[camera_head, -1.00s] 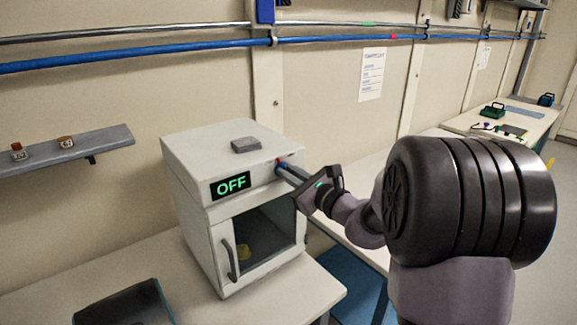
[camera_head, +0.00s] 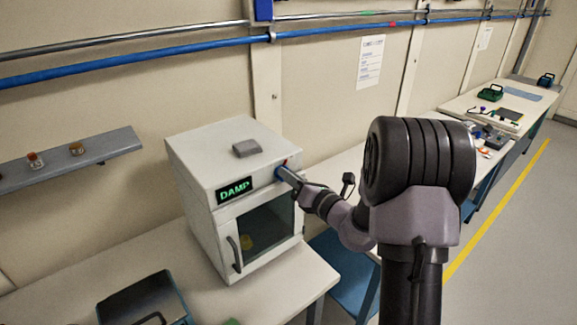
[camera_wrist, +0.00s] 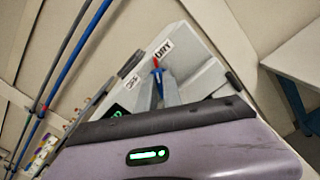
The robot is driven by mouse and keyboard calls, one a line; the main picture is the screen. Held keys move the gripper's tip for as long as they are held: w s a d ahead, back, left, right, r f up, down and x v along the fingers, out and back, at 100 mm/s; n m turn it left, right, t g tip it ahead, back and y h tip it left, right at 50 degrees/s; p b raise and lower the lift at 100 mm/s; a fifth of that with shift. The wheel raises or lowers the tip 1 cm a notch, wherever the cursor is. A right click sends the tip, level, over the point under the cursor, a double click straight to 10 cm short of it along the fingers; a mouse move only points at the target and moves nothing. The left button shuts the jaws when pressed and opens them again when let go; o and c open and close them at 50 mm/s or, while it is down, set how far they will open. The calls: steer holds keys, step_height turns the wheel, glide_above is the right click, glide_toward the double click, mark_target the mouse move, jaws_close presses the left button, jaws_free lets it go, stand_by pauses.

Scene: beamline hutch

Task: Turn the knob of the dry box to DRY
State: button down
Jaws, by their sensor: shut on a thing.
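The white dry box (camera_head: 205,155) stands on a bench left of centre in the head view. Its green display (camera_head: 235,190) reads DAMP. The small knob (camera_head: 285,163), blue with a red mark, is on the upper front right of the display. My gripper (camera_head: 282,172) is shut on the knob, which is mostly hidden by the fingers. In the wrist view the fingertips (camera_wrist: 158,80) meet at the knob (camera_wrist: 156,64). Its red mark lies between the OFF label (camera_wrist: 132,82) and the DRY label (camera_wrist: 163,48).
The box's glazed door (camera_head: 262,233) is closed, with a yellow thing behind it. A grey block (camera_head: 246,148) lies on top. A dark tray-like object (camera_head: 145,300) is on the bench in front. A wall shelf (camera_head: 110,146) is at left; floor is clear at right.

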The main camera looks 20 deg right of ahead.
steer(key=shift+m+p, duration=1.1)
steer(key=shift+m, duration=0.1)
steer(key=c, duration=1.5)
jaws_free()
steer(key=v, duration=1.7)
steer(key=shift+s, duration=0.25)
steer(key=shift+d, duration=0.15)
